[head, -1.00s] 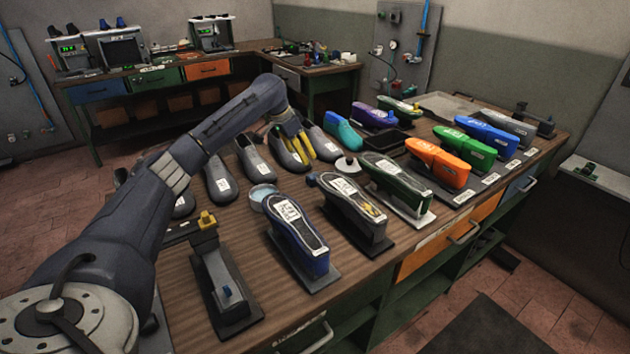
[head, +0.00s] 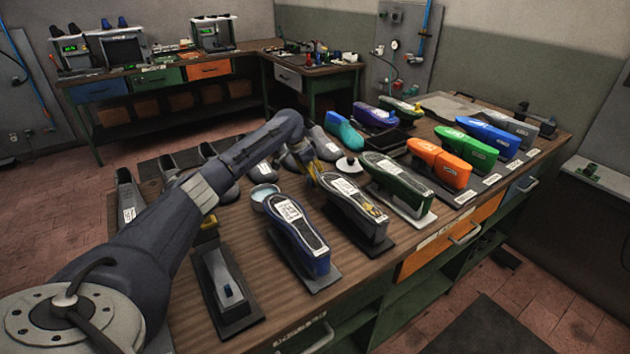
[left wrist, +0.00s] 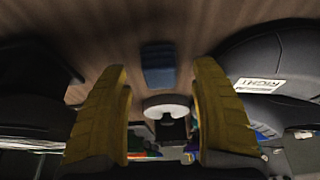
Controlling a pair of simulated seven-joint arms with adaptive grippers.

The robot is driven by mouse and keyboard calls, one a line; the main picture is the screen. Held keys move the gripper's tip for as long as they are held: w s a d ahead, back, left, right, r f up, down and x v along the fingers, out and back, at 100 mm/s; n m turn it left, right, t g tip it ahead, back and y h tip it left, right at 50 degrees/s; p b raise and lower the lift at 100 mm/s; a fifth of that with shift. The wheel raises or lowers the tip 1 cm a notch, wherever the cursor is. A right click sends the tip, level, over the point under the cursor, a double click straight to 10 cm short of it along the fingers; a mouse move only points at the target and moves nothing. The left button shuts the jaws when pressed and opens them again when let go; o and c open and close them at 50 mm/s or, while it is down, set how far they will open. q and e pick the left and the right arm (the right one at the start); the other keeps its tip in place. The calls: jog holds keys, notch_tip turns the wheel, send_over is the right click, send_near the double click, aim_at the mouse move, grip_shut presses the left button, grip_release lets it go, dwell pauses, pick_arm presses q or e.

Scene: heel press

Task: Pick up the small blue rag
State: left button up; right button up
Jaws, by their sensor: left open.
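A small blue rag (left wrist: 158,66) lies on the brown wooden table in the left wrist view, between and beyond my fingertips. In the head view I cannot make it out; my left gripper and the shoes around it may cover it. My left gripper (head: 316,168) is over the table in the head view, beside the black shoe on its stand. Its yellow fingers (left wrist: 160,72) are wide apart in the left wrist view, with nothing between them. My right gripper is not in view.
A black shoe with a "RIGHT" label (left wrist: 262,84) is close beside one finger. A white round lid (head: 350,165) stands near the gripper. Dark shoes fill the left side.

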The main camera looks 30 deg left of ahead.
pick_arm(q)
jog(key=shift+x, duration=1)
jog(key=shift+o, duration=0.2)
jog(key=c, duration=1.2)
